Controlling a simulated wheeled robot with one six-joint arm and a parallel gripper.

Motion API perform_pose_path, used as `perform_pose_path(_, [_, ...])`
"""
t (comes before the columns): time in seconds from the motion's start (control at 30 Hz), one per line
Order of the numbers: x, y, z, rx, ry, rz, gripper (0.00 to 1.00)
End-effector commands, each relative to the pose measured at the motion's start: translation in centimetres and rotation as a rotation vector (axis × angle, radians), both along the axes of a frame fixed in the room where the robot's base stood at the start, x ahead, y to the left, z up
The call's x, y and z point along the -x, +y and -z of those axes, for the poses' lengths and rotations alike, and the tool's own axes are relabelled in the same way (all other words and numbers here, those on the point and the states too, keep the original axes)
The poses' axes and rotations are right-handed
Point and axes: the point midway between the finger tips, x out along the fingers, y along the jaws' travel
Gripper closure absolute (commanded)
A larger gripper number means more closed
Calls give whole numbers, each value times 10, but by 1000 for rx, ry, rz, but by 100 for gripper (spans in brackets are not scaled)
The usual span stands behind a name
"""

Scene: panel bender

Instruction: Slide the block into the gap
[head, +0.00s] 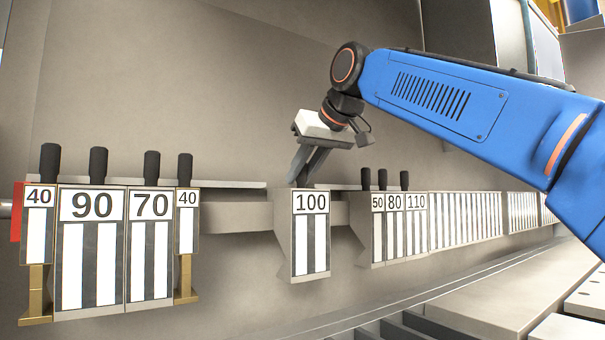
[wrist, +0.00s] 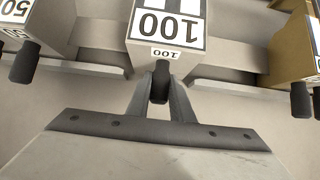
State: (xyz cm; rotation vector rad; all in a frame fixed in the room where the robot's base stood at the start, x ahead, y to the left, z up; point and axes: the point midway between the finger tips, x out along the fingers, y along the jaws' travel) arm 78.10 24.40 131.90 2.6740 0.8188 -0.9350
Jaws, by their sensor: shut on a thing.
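The block marked 100 (head: 311,234) hangs on the rail, apart from the blocks on both sides. It has black and white stripes and a grey side. My gripper (head: 303,180) is above it, shut on its black handle, which the fingers mostly hide in the head view. In the wrist view my gripper (wrist: 160,92) has one finger on each side of the black handle (wrist: 160,80), and the block's label (wrist: 167,27) reads upside down. The gap shows bare rail (head: 236,217) between this block and the left group; a narrower gap (head: 340,214) lies to its right.
To the left are blocks marked 40 (head: 39,222), 90 (head: 92,248), 70 (head: 149,246) and another 40 (head: 186,221), with upright black handles. To the right are 50 (head: 378,227), 80 (head: 395,226) and 110 (head: 417,225), then a long striped row (head: 465,219).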

Motion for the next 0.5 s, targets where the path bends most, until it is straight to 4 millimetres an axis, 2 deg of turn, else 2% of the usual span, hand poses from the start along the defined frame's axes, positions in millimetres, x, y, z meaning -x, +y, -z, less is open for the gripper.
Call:
perform_pose_path(0.07, [0, 0, -1, -1, -2, 0, 100])
perform_pose_path(0.1, [0, 0, -1, -1, -2, 0, 78])
perform_pose_path(0.2, [0, 0, -1, -1, -2, 0, 58])
perform_pose_path(0.5, [0, 0, 0, 1, 1, 0, 58])
